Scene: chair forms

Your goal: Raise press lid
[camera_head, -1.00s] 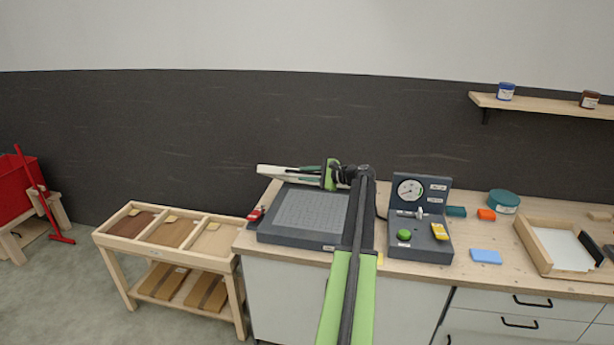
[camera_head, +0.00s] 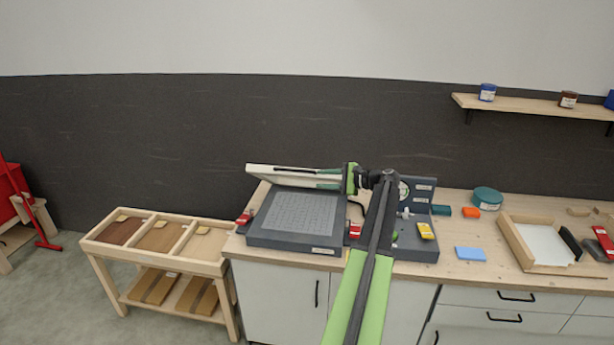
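The press has a dark grey base (camera_head: 262,232) with a pale flat bed on the left part of the bench. Its pale lid (camera_head: 262,171) stands raised at the back of the base, tilted up off the bed. My gripper (camera_head: 326,179) is at the right end of the lid, with its green fingers spread apart. Part of the lid's right end is hidden by the gripper, and I cannot tell whether the fingers touch it. A red latch (camera_head: 245,217) sits at the base's left side and another red latch (camera_head: 355,229) at its right.
A control box (camera_head: 422,190) with a gauge stands right of the press, partly hidden by my arm. Small blocks, a teal tin (camera_head: 487,197) and a wooden tray (camera_head: 508,236) lie farther right. A wooden rack (camera_head: 160,258) stands at the left. A wall shelf (camera_head: 540,106) hangs upper right.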

